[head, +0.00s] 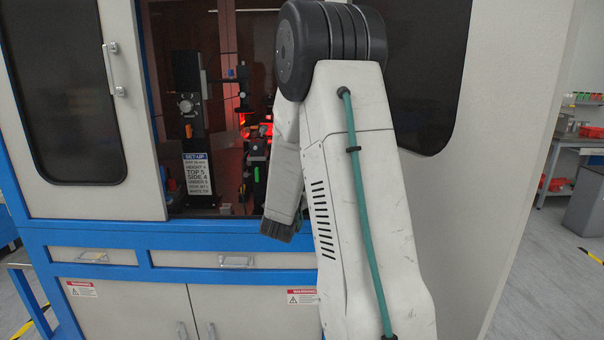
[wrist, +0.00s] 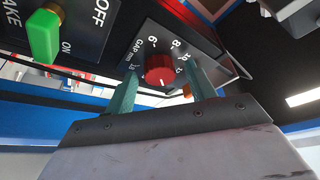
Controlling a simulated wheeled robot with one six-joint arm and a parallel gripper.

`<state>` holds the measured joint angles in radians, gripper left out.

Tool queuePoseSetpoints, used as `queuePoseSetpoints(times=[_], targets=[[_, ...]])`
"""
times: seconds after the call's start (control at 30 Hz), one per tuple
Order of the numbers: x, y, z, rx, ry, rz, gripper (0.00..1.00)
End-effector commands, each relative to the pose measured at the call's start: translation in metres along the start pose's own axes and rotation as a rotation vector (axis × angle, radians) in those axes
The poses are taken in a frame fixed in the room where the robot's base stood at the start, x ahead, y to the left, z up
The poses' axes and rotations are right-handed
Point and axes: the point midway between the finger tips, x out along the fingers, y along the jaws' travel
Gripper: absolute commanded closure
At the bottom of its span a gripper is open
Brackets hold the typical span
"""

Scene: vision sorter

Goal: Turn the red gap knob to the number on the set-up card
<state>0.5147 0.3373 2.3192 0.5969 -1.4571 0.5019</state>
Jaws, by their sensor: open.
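The red gap knob (wrist: 159,69) is on a dark panel marked "GAP mm" in the wrist view. Its white pointer line faces down in the picture; the numbers 6 and 8 show above it, with 10 to the right. My gripper (wrist: 161,73) is open, its two teal fingers to the left and right of the knob. I see gaps between fingers and knob; the right finger covers part of the dial.
A green switch (wrist: 44,36) marked ON and OFF sticks out left of the knob panel. In the head view, a blue-framed cabinet edge (head: 130,238) surrounds the opening, with a sliding door (head: 75,100) at left. A dark camera post (head: 188,95) stands inside.

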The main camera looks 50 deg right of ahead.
Motion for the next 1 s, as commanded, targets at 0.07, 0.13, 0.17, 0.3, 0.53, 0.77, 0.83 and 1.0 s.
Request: queuePoseSetpoints(times=[0.07,0.13,0.17,0.3,0.53,0.77,0.83,1.0], targets=[[-0.0001,0.0,0.0,0.0,0.0,0.0,0.45],[-0.0002,-0.0001,0.0,0.0,0.0,0.0,0.5],[-0.0002,-0.0001,0.0,0.0,0.0,0.0,0.59],[-0.0003,-0.0001,0.0,0.0,0.0,0.0,0.9],[-0.0004,-0.0006,-0.0001,0.012,0.0,0.004,0.9],[-0.0005,-0.0018,-0.0002,0.092,0.0,0.037,0.89],[-0.0006,-0.0026,-0.0001,0.135,0.0,0.054,0.89],[-0.0002,-0.0039,-0.0005,0.264,0.0,0.107,0.89]])
